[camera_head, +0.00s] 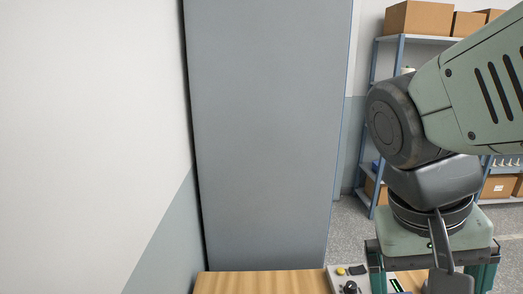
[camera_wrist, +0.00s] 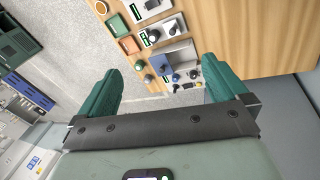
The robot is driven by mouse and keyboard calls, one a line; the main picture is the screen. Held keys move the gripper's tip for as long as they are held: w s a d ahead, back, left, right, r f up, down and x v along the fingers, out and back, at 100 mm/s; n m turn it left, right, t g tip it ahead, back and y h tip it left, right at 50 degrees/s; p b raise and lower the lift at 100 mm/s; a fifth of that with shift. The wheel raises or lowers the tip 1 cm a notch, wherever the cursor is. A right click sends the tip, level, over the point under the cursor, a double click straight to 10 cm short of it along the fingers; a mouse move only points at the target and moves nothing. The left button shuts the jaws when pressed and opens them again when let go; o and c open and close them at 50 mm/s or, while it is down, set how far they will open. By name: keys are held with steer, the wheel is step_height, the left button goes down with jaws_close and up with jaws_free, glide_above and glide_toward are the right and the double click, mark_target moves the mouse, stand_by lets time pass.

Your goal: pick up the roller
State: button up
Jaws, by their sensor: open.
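My gripper (camera_wrist: 162,68) shows in the wrist view with its two green fingers wide apart and nothing between them that it touches. It hangs above the wooden table (camera_wrist: 240,30), whose edge runs below the fingers. Several small dark, green and grey pieces lie on the table beyond the fingertips, some around a grey tray (camera_wrist: 184,50) with a blue block (camera_wrist: 164,65) at its left. They are too small to tell which is the roller. In the head view my gripper is partly cut off at the bottom right, over the table (camera_head: 262,282).
The table's right part in the wrist view is bare. In the head view a tall grey panel (camera_head: 268,130) stands behind the table, and a shelf (camera_head: 420,39) holds cardboard boxes (camera_head: 418,18).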

steer(key=a+r+n+t+y, duration=0.1)
steer(key=a, duration=0.1)
steer(key=w+a+r+n+t+y, duration=0.1)
steer(key=a+t, duration=0.1)
steer(key=a, duration=0.1)
steer(key=w+a+r+n+t+y, duration=0.1)
steer(key=a+r+t, duration=0.1)
steer(key=a, duration=0.1)
steer(key=shift+c, duration=0.3)
steer(key=shift+a+r, duration=0.15)
steer(key=shift+a, duration=0.2)
steer(key=shift+c, duration=1.1)
steer(key=c, duration=0.6)
steer(key=shift+w, duration=0.1)
